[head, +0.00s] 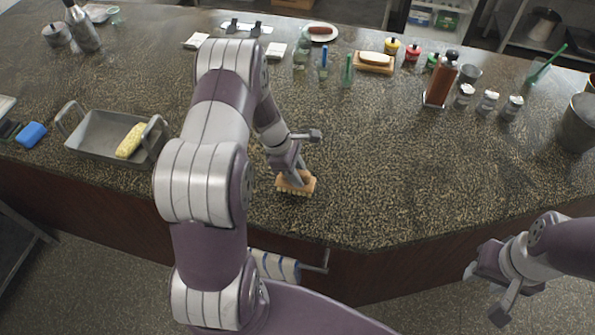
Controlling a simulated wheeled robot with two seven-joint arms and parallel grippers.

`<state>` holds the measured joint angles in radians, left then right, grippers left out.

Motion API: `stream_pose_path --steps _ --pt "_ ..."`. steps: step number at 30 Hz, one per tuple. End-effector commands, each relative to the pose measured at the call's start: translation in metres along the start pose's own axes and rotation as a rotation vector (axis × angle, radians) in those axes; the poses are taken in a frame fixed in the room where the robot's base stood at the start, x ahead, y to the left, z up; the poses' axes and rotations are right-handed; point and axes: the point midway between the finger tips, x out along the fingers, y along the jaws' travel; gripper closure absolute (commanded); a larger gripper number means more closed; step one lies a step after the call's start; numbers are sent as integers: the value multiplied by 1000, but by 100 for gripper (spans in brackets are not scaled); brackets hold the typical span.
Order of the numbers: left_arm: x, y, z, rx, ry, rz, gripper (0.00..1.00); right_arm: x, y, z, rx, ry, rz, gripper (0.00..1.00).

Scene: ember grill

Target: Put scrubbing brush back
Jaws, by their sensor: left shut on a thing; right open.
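The scrubbing brush (296,185) is a small tan block with bristles at its lower edge. It is at the counter's front part, in the middle of the view. My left gripper (291,176) points down and is shut on the brush; its fingers cover part of the top. I cannot tell whether the bristles touch the counter. My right gripper (487,288) is open and empty, in front of the counter's edge at the lower right.
A grey metal tray (88,140) with a yellow corn cob (130,141) stands on the left, beside a blue sponge (31,134). Bottles and jars line the back and right, including a brown bottle (441,82). A towel roll (275,266) hangs below the front edge. The counter's right middle is clear.

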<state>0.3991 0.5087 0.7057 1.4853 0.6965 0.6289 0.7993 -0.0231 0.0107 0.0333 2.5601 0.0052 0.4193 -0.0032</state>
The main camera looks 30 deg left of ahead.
Motion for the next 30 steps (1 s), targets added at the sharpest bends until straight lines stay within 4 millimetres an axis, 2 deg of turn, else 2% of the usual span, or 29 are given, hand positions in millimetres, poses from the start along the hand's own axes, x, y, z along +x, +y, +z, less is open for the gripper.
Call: stream_pose_path --steps 1,3,10,14,17,24,27,30 --pt "1 0 0 0 0 0 61 1 0 0 0 0 0 57" --pt "1 0 0 0 0 0 42 1 0 0 0 0 0 57" --pt "1 0 0 0 0 0 42 1 0 0 0 0 0 57" --pt "-7 1 1 1 -1 2 42 1 0 0 0 0 0 57" --pt "-27 1 0 0 0 6 42 7 0 1 0 0 0 57" --pt "-90 1 -1 0 0 5 42 20 0 2 0 0 0 57" --pt "-108 0 0 0 0 2 42 23 0 3 0 0 0 57" --pt "-118 -2 3 27 8 -4 42 24 0 3 0 0 0 57"
